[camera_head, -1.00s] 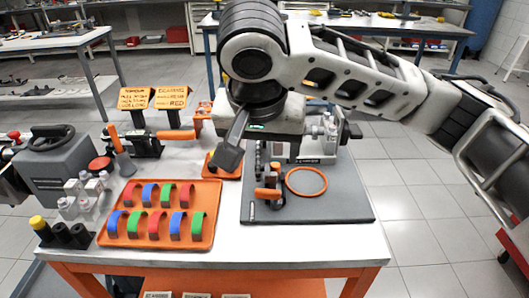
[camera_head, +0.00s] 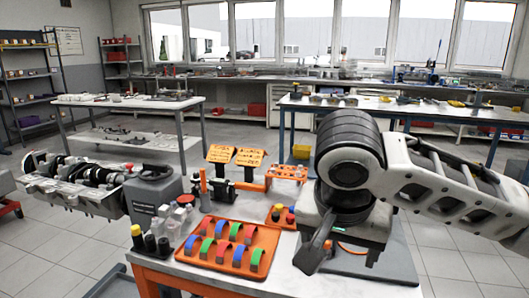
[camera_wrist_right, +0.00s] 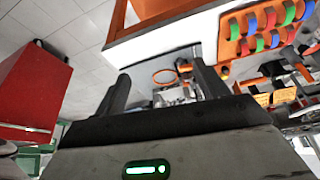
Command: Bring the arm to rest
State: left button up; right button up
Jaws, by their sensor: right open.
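My right arm comes in from the right in the head view and hangs over the right part of the workbench (camera_head: 183,272). Its gripper (camera_head: 316,250) points down there, and only part of a dark finger shows. In the right wrist view the gripper (camera_wrist_right: 165,82) has its two dark fingers wide apart with nothing between them. An orange ring (camera_wrist_right: 165,77) shows beyond the fingers. My left gripper is in neither view.
An orange tray (camera_head: 213,265) with several red, green and blue bearing shells lies left of my right arm. Orange signs (camera_head: 249,158) stand behind. A crankshaft (camera_head: 80,180) is at left. A red cabinet (camera_wrist_right: 35,95) shows in the wrist view.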

jog(key=s+a+f+n+t+y, duration=0.15)
jog(key=a+f+n+y, duration=0.35)
jog(key=a+f+y, duration=0.75)
jog(key=s+d+f+n+t+h, duration=0.1)
jog(key=s+d+f+t+h, duration=0.1)
jog(key=s+d+f, duration=0.3)
jog(key=s+d+f+n+t+h, duration=0.1)
jog(key=s+d+f+t+h, duration=0.2)
jog(key=d+f, duration=0.7)
jog(key=s+f+h, duration=0.2)
jog(key=s+f, duration=0.1)
jog(key=shift+s+d+f, duration=0.2)
jog(key=shift+s+f, duration=0.05)
jog(key=shift+f, duration=0.1)
